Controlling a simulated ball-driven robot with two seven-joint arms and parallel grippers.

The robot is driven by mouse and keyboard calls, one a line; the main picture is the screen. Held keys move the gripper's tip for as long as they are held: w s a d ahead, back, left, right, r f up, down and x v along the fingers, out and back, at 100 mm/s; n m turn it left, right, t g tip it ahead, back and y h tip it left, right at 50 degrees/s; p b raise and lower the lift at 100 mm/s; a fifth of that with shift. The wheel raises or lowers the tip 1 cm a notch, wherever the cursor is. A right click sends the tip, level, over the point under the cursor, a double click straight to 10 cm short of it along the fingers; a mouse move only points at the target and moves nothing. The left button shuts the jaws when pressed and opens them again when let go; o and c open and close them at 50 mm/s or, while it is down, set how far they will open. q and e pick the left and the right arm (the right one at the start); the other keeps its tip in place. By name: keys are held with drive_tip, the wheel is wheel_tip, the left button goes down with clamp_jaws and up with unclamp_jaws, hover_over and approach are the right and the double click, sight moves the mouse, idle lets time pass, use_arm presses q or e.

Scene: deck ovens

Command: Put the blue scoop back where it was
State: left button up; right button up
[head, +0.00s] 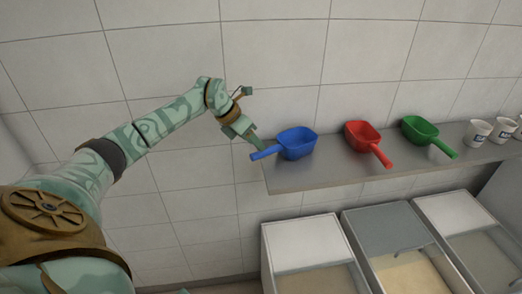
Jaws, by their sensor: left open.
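The blue scoop (296,143) sits at the left end of the grey wall shelf (330,172). Its handle (265,153) points left and sticks out past the shelf's left edge. My left gripper (258,146) is open, right by the scoop's handle, with a finger angled down just above or beside it. I cannot tell whether the finger touches the handle. My right gripper is not in view.
A red scoop (362,137) and a green scoop (419,131) lie further right on the shelf. White labelled cups (477,134) stand at its right end. Below are several bins, one with a white lid (308,242). A tiled wall is behind.

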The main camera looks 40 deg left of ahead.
use_arm(q)
drive_tip(key=v, duration=0.6)
drive_tip(key=shift+r+b, duration=0.3)
drive_tip(key=shift+b, duration=0.05)
drive_tip(key=shift+a, duration=0.1)
idle(0.8)
